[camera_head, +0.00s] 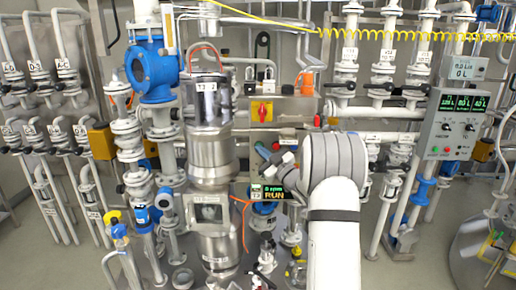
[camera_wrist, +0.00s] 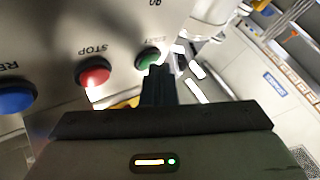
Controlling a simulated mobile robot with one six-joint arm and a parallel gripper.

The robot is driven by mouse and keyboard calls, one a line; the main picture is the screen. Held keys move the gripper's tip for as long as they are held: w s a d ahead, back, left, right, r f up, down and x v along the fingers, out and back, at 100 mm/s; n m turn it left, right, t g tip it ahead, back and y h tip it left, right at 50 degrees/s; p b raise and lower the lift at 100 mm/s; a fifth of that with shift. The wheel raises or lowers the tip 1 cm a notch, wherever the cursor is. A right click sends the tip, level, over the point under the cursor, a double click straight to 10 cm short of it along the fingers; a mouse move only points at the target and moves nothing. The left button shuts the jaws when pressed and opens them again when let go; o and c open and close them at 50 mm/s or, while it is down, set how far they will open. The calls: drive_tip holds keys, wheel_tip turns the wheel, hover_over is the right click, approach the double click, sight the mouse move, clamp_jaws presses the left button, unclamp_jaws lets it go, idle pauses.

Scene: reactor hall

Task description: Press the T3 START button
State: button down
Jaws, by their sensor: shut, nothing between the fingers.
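In the wrist view a green button (camera_wrist: 148,58) sits on a grey panel, with a partly hidden label above it that seems to read START. My gripper (camera_wrist: 159,72) is shut and empty. Its dark fingertips are right at the lower right edge of the green button and overlap it slightly in the picture. I cannot tell whether they touch it. In the head view my arm covers most of the panel, and the button cannot be made out there. A small lit display (camera_head: 269,192) beside my arm reads RUN, with what looks like T3 below.
A red STOP button (camera_wrist: 93,72) and a blue button (camera_wrist: 15,97) lie left of the green one. Pipes crowd around.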

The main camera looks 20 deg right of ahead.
drive_tip(key=shift+s, duration=0.1)
drive_tip(key=shift+s+a+b, duration=0.3)
drive_tip(key=shift+s+b, duration=0.3)
drive_tip(key=shift+b, duration=0.1)
drive_tip(key=s+b, duration=0.1)
drive_tip(key=s+a+b, duration=0.1)
drive_tip(key=s, duration=0.1)
drive_tip(key=s+a+b, duration=0.1)
drive_tip(key=shift+s, duration=0.3)
idle(0.7)
